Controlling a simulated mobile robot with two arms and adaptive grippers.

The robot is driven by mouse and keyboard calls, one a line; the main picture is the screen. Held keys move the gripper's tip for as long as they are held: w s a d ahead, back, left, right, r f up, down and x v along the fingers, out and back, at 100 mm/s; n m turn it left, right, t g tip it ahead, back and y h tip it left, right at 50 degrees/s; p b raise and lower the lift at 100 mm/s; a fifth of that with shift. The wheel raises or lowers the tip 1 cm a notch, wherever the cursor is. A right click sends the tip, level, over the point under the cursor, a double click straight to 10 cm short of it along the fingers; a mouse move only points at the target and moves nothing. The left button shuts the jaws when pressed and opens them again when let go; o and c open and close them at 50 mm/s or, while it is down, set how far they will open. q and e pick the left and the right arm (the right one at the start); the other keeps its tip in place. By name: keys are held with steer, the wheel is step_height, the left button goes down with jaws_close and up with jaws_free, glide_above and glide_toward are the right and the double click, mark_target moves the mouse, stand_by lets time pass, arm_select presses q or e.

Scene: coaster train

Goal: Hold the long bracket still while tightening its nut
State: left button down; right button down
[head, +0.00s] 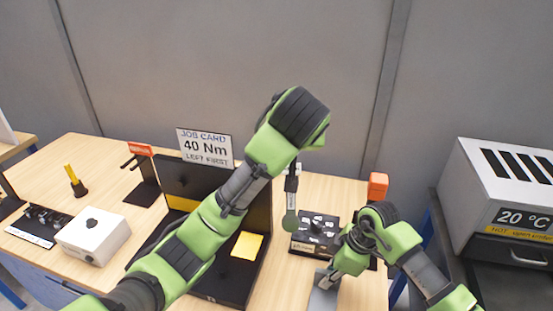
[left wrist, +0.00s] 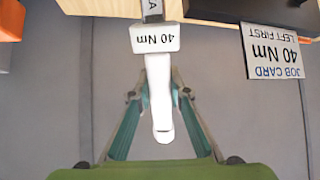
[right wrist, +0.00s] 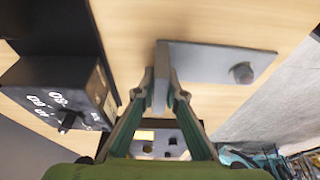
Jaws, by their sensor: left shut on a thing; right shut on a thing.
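My left gripper (left wrist: 160,96) is shut on the white handle of a tool (left wrist: 158,75) labelled 40 Nm. My right gripper (right wrist: 161,92) is shut on the upright flange of the grey bracket (right wrist: 205,62), low over the table. The bracket's flat plate lies to the right in that view, with a round grey nut or bolt head (right wrist: 242,72) near its end. In the head view the bracket (head: 322,300) is partly hidden by my right gripper (head: 328,278).
A black case (head: 262,205) with a yellow pad stands behind my left arm. A white box (head: 92,238) is left; an oven (head: 505,200) is right.

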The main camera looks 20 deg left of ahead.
arm_select(q)
steer(key=s+d+r+g+h, duration=0.1)
steer(key=s+d+r+g, duration=0.15)
steer(key=d+r, duration=0.3)
steer(key=s+d+r+g+h, duration=0.1)
steer(key=s+d+r+g, duration=0.15)
steer(key=d+r, duration=0.35)
steer(key=s+a+f+n+g, duration=0.1)
steer(key=a+f, duration=0.3)
steer(key=f, duration=0.8)
steer(key=s+a+f+n+g, duration=0.2)
steer(key=s+a+f+n, duration=0.1)
steer(key=f, duration=1)
steer(key=s+a+f+n+g, duration=0.1)
steer(key=a+f, duration=0.4)
steer(key=f, duration=0.7)
steer(key=shift+s+f+n+g+h, duration=0.3)
steer(key=shift+s+n+h, duration=0.1)
steer(key=shift+s+n, duration=0.55)
steer(key=shift+w+a+f, duration=0.1)
steer(key=shift+f, duration=1.85)
steer(key=shift+w, duration=0.1)
